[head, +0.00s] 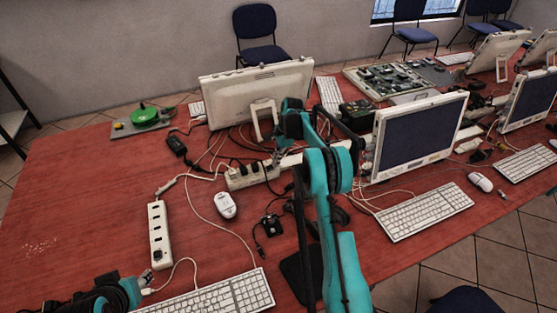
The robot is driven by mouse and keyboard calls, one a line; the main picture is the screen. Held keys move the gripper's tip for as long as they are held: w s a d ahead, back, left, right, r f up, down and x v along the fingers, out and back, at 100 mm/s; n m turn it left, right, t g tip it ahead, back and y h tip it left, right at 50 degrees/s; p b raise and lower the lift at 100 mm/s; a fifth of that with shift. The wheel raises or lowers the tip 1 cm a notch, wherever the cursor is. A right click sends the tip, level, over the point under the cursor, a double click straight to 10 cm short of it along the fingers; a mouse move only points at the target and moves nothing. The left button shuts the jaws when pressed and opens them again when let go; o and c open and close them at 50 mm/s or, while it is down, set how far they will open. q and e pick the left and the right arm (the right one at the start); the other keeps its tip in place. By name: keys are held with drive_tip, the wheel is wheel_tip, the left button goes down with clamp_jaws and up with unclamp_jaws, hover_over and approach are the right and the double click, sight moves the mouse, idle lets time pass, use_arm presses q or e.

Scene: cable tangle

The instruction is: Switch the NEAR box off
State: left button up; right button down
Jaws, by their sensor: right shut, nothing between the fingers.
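The near box, a long white power strip (160,228), lies on the red table at the left, with a row of dark sockets and a dark spot near its front end. A second white box (240,181) with black plugs and cables lies farther back. My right gripper (276,160) is shut and empty, pointing down close to that far box; whether it touches cannot be told. My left gripper (145,279) is at the bottom left, just in front of the near box's front end. Its fingers are too small and partly hidden to judge.
A white mouse (226,205) and a small black device (271,225) lie between the boxes and my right arm. A white keyboard (220,297) is at the front edge. Loose cables cross the middle. Monitors (420,137) stand behind and right.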

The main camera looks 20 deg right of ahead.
drive_tip(key=shift+a, duration=0.2)
drive_tip(key=shift+r+p, duration=0.45)
drive_tip(key=shift+r, duration=0.25)
